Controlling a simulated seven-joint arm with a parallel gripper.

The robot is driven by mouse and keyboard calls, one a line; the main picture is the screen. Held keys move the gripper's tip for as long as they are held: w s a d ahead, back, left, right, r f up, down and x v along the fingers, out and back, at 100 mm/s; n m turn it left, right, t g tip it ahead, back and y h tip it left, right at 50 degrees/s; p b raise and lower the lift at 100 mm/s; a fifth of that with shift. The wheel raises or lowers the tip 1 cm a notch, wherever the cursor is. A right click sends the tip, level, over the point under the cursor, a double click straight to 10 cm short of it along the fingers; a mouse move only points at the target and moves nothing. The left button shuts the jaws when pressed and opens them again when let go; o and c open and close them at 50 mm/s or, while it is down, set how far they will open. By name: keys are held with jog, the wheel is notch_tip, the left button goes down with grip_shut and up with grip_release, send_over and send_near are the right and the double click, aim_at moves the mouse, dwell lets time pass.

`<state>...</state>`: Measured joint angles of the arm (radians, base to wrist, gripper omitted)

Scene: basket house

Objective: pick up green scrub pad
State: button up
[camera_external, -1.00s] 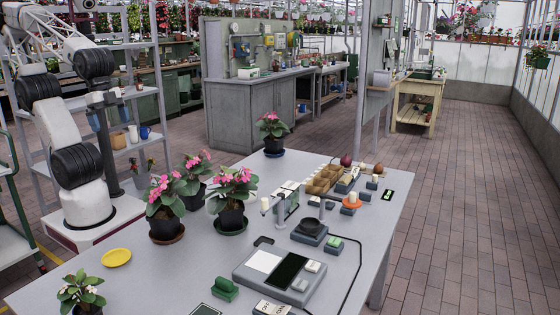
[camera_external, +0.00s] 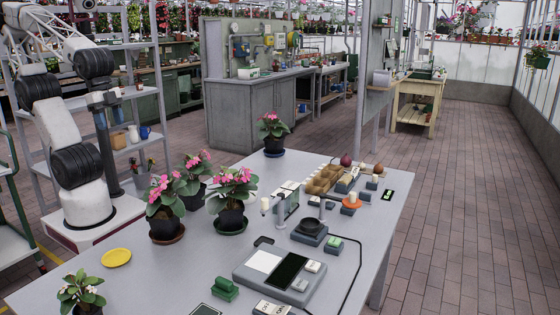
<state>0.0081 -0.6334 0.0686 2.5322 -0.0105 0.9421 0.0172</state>
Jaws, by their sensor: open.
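A small dark green block (camera_external: 225,289), which may be the scrub pad, lies on the grey table (camera_external: 225,262) near its front edge, left of a grey device. A second small block with a green top (camera_external: 334,243) lies farther right, beside a dark round-topped device; I cannot tell for sure which one is the pad. My arm stands at the left behind the table, and its upper links run out of the top left of the picture. My gripper is not visible, and nothing shows touching either green block.
The grey device (camera_external: 257,262) with a dark panel lies close to the first green block. A black cable (camera_external: 357,270) runs along the right.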

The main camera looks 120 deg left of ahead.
jog(key=n+t, duration=0.8)
jog(key=n, duration=1.9)
send_over(218, 278)
jog(key=s+a, duration=0.2)
jog(key=s, duration=0.9)
notch_tip(218, 278, down, 16)
jog(key=f, duration=0.1)
jog(key=w+f+n+t, duration=0.1)
jog(key=w+f+n, duration=0.1)
jog(key=f+n, duration=0.1)
jog(key=w+d+f+n+t, duration=0.1)
jog(key=w+f+n, duration=0.1)
jog(key=f+n, duration=0.1)
jog(key=w+d+f+n+t, duration=0.1)
jog(key=w+f+n, duration=0.1)
jog(key=f+n, duration=0.1)
jog(key=shift+w+f, duration=0.15)
jog(key=shift+f, duration=0.5)
jog(key=shift+x, duration=1.3)
jog(key=shift+w, duration=0.15)
